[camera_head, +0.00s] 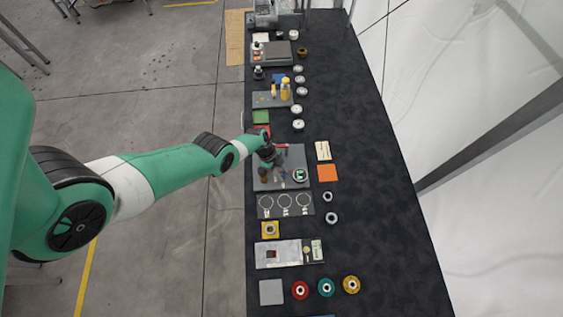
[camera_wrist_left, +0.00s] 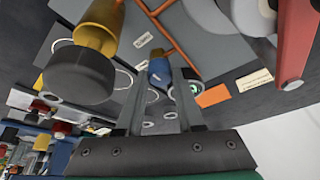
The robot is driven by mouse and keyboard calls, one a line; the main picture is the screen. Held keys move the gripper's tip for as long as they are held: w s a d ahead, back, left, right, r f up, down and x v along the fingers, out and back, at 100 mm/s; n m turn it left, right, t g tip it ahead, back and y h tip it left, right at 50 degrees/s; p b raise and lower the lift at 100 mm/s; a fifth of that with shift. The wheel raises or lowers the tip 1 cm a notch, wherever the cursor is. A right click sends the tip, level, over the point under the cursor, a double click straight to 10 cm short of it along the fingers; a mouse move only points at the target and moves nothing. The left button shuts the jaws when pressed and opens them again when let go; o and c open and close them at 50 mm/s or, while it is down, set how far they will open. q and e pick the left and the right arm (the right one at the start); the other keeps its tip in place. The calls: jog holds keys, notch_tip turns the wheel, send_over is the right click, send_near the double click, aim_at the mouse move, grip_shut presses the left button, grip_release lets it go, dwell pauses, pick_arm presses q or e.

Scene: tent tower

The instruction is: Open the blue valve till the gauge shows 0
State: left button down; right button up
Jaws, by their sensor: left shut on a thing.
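The grey valve panel (camera_head: 262,182) lies on the dark table, with my left gripper (camera_head: 270,160) over its upper part. In the left wrist view, the blue valve (camera_wrist_left: 158,68) sits between the fingertips of my left gripper (camera_wrist_left: 158,84), which is shut on it. The fingers hide part of the valve. A round gauge with a green face (camera_head: 300,175) is on the panel's right side; it also shows beside the right finger in the left wrist view (camera_wrist_left: 195,90). Its reading is too small to tell. My right gripper is not in view.
A yellow fitting with a dark knob (camera_wrist_left: 82,72) and a red handle (camera_wrist_left: 298,42) stand close beside the fingers. An orange pipe (camera_wrist_left: 165,30) runs over the panel. An orange square (camera_head: 327,173) and cream card (camera_head: 323,150) lie to the right. The table's right side is clear.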

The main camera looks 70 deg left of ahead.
jog(key=shift+f, duration=0.1)
dwell(0.4)
pick_arm(q)
jog(key=c, duration=0.5)
grip_release()
jog(key=shift+c, duration=0.2)
